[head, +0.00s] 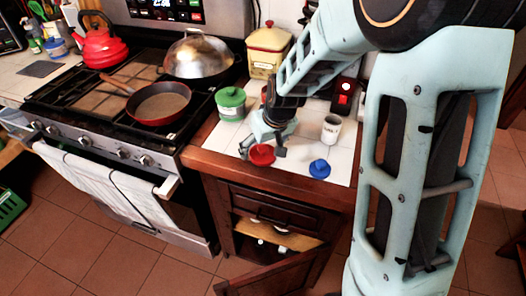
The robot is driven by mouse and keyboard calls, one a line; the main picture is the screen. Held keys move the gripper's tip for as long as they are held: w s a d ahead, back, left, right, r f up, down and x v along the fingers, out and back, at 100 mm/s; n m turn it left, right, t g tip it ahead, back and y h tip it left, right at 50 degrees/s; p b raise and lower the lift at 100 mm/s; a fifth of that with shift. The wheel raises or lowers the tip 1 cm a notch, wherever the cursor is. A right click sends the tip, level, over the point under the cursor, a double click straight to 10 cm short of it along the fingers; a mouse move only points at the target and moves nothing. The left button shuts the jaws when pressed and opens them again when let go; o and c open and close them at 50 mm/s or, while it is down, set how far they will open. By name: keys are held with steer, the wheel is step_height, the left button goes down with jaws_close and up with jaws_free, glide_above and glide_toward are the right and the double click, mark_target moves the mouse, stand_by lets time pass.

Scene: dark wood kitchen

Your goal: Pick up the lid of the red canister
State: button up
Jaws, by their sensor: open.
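A small round red piece (262,155) is on the white tiled counter near its front edge. It looks like the red canister or its lid, but I cannot tell which. My gripper (262,151) points down over it, open, with one finger to its left and one to its right. I cannot tell whether the fingers touch it. Another bit of red shows behind my gripper, mostly hidden by it.
A green lidded canister (231,104) stands left of my gripper. A blue knobbed lid or low canister (320,168) and a white cup (331,129) are to the right. A yellow red-lidded tin (268,50) stands behind. Below, a cabinet door (275,275) hangs open.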

steer(key=shift+w+f, duration=0.1)
steer(key=shift+f, duration=0.1)
steer(key=shift+c, duration=0.6)
steer(key=c, duration=0.9)
steer(key=shift+r, duration=0.15)
